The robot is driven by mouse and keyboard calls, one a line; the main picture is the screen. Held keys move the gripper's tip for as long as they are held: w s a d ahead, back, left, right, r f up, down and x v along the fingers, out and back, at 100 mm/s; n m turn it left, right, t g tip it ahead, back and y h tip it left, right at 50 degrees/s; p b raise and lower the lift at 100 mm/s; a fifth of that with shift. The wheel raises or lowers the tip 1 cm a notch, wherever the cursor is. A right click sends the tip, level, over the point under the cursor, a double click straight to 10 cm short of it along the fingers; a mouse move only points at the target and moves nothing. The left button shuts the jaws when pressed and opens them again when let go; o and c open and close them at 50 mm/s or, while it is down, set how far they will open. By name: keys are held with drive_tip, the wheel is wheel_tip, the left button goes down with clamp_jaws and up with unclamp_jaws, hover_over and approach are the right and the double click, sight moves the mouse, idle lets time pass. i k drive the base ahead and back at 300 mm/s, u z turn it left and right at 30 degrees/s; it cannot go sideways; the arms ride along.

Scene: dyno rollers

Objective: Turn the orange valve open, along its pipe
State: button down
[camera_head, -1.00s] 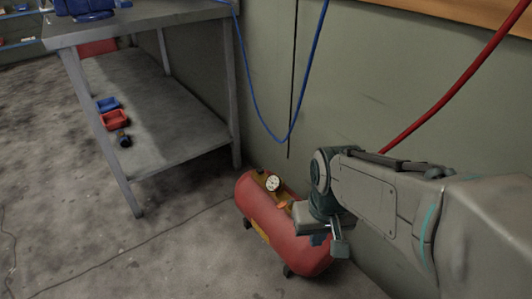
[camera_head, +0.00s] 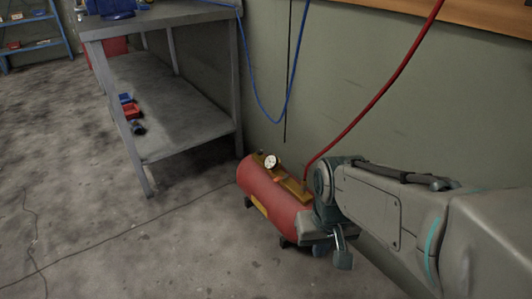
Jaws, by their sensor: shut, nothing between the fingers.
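The red compressor tank (camera_head: 265,188) lies on the floor by the wall. A round white gauge (camera_head: 270,161) stands on its top. My gripper (camera_head: 341,258) points down in front of the tank's right end. It is shut and empty, apart from the orange part. My wrist and arm hide the right end of the tank.
A red hose (camera_head: 372,101) hangs down to the tank's top near my wrist. A blue hose (camera_head: 253,93) hangs on the wall. A metal bench (camera_head: 186,112) stands to the left. A thin cable crosses the floor. The floor in front of the tank is clear.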

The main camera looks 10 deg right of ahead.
sight(278, 178)
drive_tip(key=z, duration=0.4)
drive_tip(key=i, duration=1.15)
drive_tip(key=u, duration=0.8)
